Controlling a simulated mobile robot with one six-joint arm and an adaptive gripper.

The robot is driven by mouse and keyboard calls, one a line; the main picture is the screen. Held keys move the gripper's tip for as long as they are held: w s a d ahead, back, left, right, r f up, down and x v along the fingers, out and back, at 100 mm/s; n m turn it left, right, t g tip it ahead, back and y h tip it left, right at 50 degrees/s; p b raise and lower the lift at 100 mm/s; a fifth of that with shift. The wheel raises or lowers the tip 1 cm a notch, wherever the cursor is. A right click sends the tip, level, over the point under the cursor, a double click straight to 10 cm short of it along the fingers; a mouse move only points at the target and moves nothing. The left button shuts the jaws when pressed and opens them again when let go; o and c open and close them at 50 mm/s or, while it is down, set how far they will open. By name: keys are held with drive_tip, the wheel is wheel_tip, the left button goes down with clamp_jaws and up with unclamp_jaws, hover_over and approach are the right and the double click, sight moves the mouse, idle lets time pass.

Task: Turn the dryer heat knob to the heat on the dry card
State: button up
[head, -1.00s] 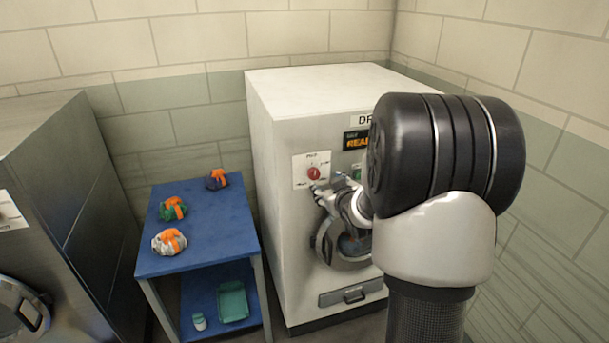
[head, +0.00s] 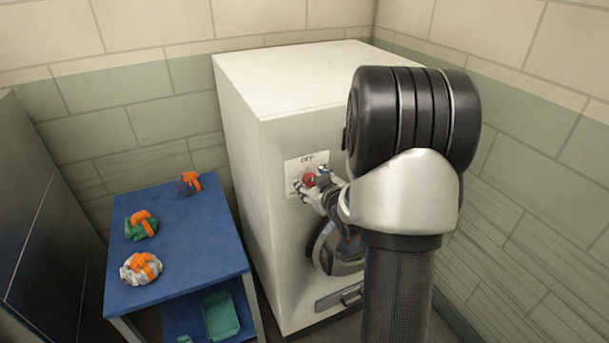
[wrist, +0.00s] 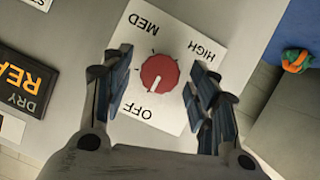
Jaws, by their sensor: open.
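The red heat knob (wrist: 160,73) sits on a white dial plate (wrist: 165,30) with OFF, MED and HIGH printed on it, upside down in the wrist view. Its white pointer line is toward OFF. My gripper (wrist: 161,67) is open, one finger on each side of the knob with gaps visible; the left finger covers part of the plate. In the head view the knob (head: 309,179) is on the front of the white dryer (head: 240,130), with my gripper (head: 311,181) at it. I cannot make out the dry card's heat in either view.
A black DRY display (wrist: 25,78) is left of the plate in the wrist view. A blue table (head: 195,235) beside the dryer holds several colored bundled bags, with a teal tray (head: 221,317) below. The round dryer door (head: 325,250) is under my gripper, and a brick wall stands behind.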

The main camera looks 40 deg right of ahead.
drive_tip(key=shift+w+d+f, duration=0.1)
drive_tip(key=shift+w, duration=0.1)
drive_tip(key=shift+s, duration=0.15)
drive_tip(key=c, duration=1.1)
drive_tip(key=shift+o, duration=0.2)
